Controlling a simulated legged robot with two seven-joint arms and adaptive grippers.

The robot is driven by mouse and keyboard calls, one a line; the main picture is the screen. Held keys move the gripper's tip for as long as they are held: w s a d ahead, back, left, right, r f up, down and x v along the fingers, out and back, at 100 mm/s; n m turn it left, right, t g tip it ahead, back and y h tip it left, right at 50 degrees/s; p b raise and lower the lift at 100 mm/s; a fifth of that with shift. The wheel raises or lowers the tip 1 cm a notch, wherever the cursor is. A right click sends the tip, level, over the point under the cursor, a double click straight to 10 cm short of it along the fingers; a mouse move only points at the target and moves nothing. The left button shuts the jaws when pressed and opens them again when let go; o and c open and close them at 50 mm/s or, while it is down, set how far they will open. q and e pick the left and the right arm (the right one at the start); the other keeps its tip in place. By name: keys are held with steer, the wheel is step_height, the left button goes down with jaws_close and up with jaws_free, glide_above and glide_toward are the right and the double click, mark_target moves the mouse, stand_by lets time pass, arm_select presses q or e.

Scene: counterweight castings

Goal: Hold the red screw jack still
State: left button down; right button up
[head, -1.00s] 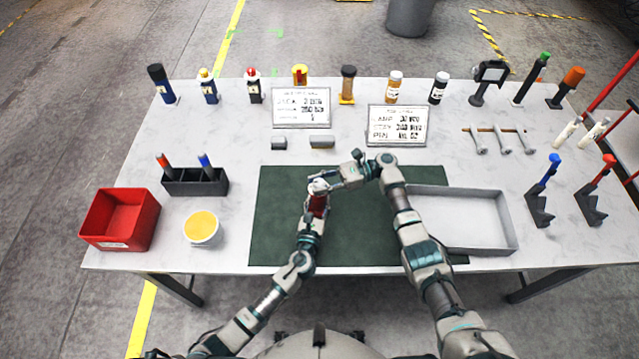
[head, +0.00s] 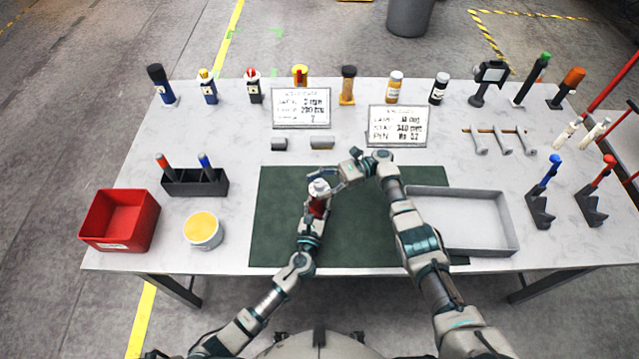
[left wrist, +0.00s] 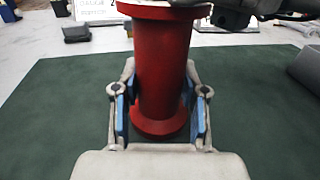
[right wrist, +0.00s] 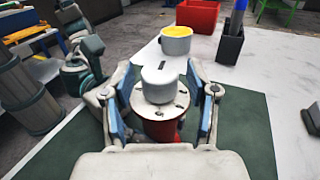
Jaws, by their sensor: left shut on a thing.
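The red screw jack (head: 318,206) stands upright over the green mat (head: 275,220), with a pale round cap (right wrist: 158,85) on top. Its red body (left wrist: 162,70) fills the space between my left gripper's blue-padded fingers (left wrist: 162,110). My left gripper (head: 316,214) is shut on this body from the near side. My right gripper (head: 335,184) is at the right of the jack's top. In the right wrist view its fingers (right wrist: 163,105) are spread, with the cap between them in the picture and gaps on both sides.
A red bin (head: 120,243), a tub with yellow contents (head: 202,245) and a dark holder (head: 195,190) are on the left. A grey tray (head: 508,240) is right of the mat. Two signs, small grey blocks and several bottles stand behind. The mat's left part is clear.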

mark_target(319, 182)
steer(key=shift+r, duration=0.15)
step_height(319, 182, up, 10)
steer(key=shift+f, duration=0.15)
stand_by(0.4)
